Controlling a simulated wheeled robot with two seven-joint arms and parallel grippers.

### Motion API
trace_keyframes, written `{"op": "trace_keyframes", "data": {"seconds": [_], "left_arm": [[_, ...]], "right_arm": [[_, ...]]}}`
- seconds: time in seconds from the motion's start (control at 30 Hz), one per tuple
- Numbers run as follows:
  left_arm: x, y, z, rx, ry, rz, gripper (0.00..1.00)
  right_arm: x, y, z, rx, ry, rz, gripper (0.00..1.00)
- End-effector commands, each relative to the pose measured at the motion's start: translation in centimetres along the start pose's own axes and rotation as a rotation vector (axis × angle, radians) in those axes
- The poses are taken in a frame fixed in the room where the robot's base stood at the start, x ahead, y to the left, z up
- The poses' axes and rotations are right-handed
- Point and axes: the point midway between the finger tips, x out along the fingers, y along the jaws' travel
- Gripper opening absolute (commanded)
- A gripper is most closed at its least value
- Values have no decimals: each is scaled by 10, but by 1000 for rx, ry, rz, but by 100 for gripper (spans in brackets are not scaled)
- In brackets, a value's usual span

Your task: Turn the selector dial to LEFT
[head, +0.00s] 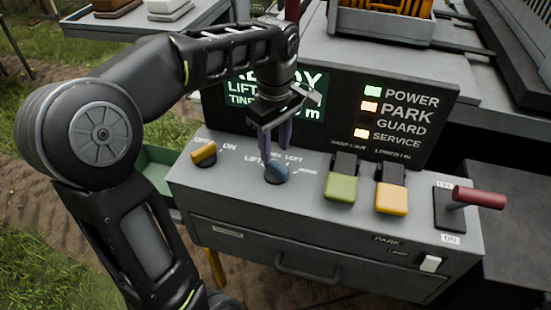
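My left gripper (278,147) points down just above and behind the dial. Its two dark purple fingers look slightly apart with nothing between them. Whether the tips touch the knob is unclear. My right gripper is not in view.
A yellow OFF/ON knob (204,154) is left of the dial. Green (341,188) and yellow (391,198) push-blocks and a red-handled lever (478,199) are to its right. The display board (400,120) rises close behind, partly covered by my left arm.

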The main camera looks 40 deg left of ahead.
Motion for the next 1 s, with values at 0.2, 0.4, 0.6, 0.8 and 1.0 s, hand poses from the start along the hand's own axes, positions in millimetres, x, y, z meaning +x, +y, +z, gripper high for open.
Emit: {"op": "trace_keyframes", "data": {"seconds": [0.2,0.4,0.6,0.8,1.0], "left_arm": [[33,0,0,1,0,-4,40],[46,0,0,0,0,-1,40],[47,0,0,0,0,0,40],[47,0,0,0,0,0,26],[46,0,0,0,0,0,10]], "right_arm": [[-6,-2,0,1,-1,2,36],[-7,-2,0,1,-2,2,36],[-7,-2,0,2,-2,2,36],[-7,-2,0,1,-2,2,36],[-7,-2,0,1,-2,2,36]]}}
